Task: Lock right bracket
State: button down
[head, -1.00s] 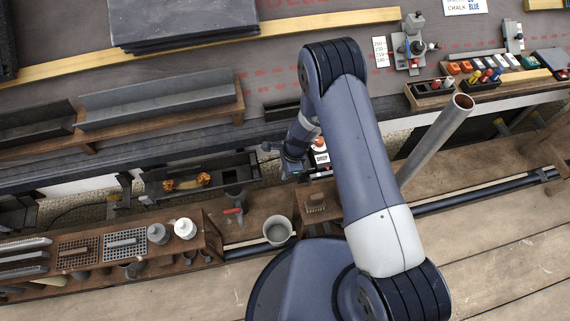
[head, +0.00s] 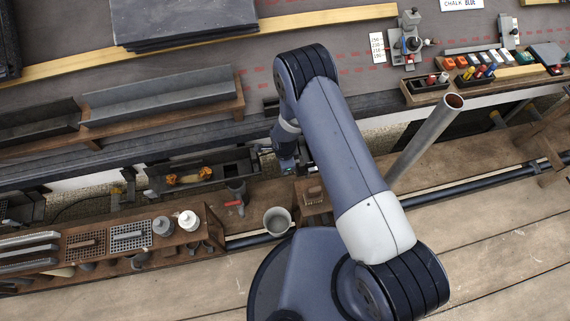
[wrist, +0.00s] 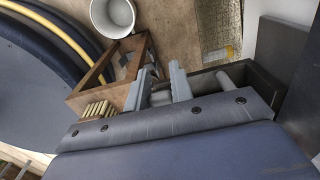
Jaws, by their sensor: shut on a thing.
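My gripper (wrist: 163,82) shows in the wrist view at the end of the gutter run. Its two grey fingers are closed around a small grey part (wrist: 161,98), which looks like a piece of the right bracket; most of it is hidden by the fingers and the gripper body. In the head view my gripper (head: 268,152) is at the right end of the dark gutter (head: 215,181), and the arm partly hides the bracket there. The gutter's end also shows in the wrist view (wrist: 262,88), right of the fingers. Whether the bracket is locked cannot be told.
A wooden box (wrist: 82,92) and a grey bucket (wrist: 113,14) stand close to my gripper. The bucket also shows in the head view (head: 278,220). Orange-brown debris (head: 190,178) lies in the gutter. A slanted grey downpipe (head: 425,138) stands right of my arm.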

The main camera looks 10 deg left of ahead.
jog(key=c, duration=1.2)
grip_release()
jog(key=shift+c, duration=0.2)
notch_tip(320, 180, up, 11)
jog(key=shift+a+f+p, duration=0.1)
jog(key=shift+f+p, duration=0.05)
jog(key=shift+p, duration=0.5)
notch_tip(320, 180, down, 11)
jog(key=b, duration=0.1)
